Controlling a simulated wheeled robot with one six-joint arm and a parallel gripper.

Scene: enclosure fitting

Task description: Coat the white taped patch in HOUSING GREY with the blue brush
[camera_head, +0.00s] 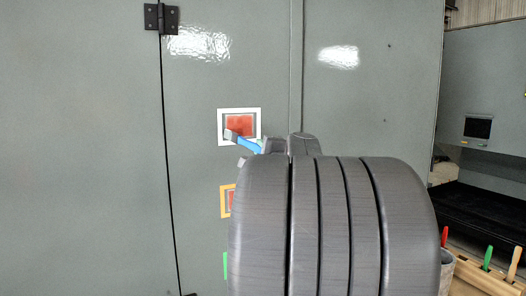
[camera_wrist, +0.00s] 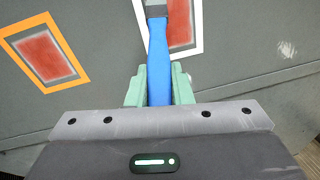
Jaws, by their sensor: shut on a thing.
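The white taped patch (camera_head: 240,122) is on the grey upright panel, a red area with a grey margin inside a white tape frame. It shows partly in the wrist view (camera_wrist: 180,28), behind the brush. My gripper (camera_wrist: 158,88) is shut on the handle of the blue brush (camera_wrist: 158,58). In the head view the blue brush (camera_head: 248,144) points left and up, its head overlapping the lower left of the patch. Whether the bristles touch the panel I cannot tell. My arm hides much of the lower middle.
An orange taped patch (camera_wrist: 42,50) with red inside lies below the white one, and green tape (camera_head: 225,265) shows lower still. A hinge (camera_head: 161,18) is at upper left. At lower right, red, green (camera_head: 487,258) and orange (camera_head: 515,262) handles stand by a wooden holder (camera_head: 475,278).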

